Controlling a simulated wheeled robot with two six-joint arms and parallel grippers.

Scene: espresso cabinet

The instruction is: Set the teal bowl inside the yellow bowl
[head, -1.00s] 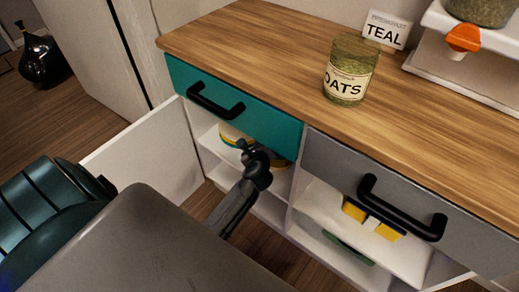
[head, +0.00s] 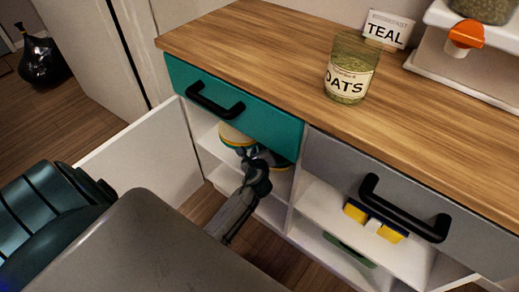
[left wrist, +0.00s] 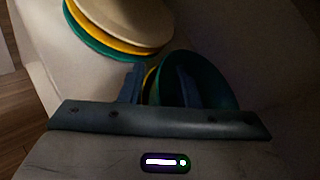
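My left gripper (head: 258,160) reaches into the left compartment below the teal drawer. In the left wrist view its fingers (left wrist: 160,85) are apart, with bowl rims between them and the right finger over the teal bowl's inside. The teal bowl (left wrist: 215,82) is dark and partly hidden by that finger. A yellow edge, seemingly the yellow bowl (left wrist: 150,80), shows at its left. I cannot tell exactly how the two bowls sit together. In the head view the bowls are mostly hidden behind the gripper and drawer. My right gripper is not in view.
Stacked plates in cream, yellow and teal (left wrist: 120,20) lie close to the bowls. The teal drawer (head: 260,115) hangs just above my gripper. An open white door (head: 150,155) stands left. A jar of oats (head: 349,80) stands on the counter. Yellow items (head: 390,232) lie in the right compartment.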

